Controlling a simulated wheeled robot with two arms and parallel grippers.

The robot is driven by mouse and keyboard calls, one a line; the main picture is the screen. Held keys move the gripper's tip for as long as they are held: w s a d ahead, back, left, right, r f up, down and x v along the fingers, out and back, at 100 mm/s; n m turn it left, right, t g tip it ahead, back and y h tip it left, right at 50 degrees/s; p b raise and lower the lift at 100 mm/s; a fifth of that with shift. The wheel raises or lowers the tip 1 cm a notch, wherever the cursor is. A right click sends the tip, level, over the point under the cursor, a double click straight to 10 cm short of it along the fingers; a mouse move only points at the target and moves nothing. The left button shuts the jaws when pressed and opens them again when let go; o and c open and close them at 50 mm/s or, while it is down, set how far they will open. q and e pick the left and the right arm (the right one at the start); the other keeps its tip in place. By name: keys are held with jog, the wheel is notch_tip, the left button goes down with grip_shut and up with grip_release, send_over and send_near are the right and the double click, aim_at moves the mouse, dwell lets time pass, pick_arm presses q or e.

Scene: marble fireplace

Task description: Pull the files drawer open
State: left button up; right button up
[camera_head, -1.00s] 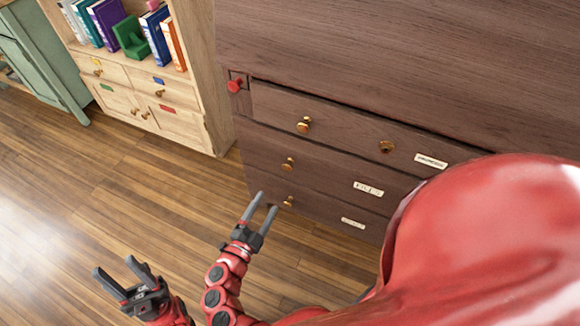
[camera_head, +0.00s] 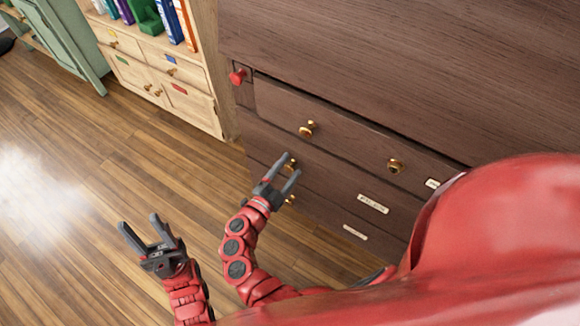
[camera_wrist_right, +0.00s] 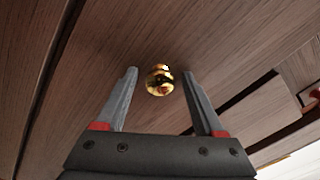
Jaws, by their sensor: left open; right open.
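The files drawer (camera_head: 335,182) is the middle drawer of the dark wood cabinet, with a white label (camera_head: 373,204) that seems to read FILES. It looks closed. Its brass knob (camera_head: 291,165) is partly hidden by my right gripper (camera_head: 290,165). In the right wrist view, a gold knob (camera_wrist_right: 160,81) sits between the spread fingers of my right gripper (camera_wrist_right: 160,73), with a gap on both sides. My right gripper is open. My left gripper (camera_head: 137,222) is open and empty, over the floor at the left, away from the cabinet.
The top drawer has two brass knobs (camera_head: 308,129). A red knob (camera_head: 238,76) is at the cabinet's left edge. The bottom drawer has its own label (camera_head: 355,232). A light wood bookcase (camera_head: 225,110) stands left of the cabinet. The wooden floor (camera_head: 90,180) is clear.

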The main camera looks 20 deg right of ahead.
grip_shut()
dwell(1.3)
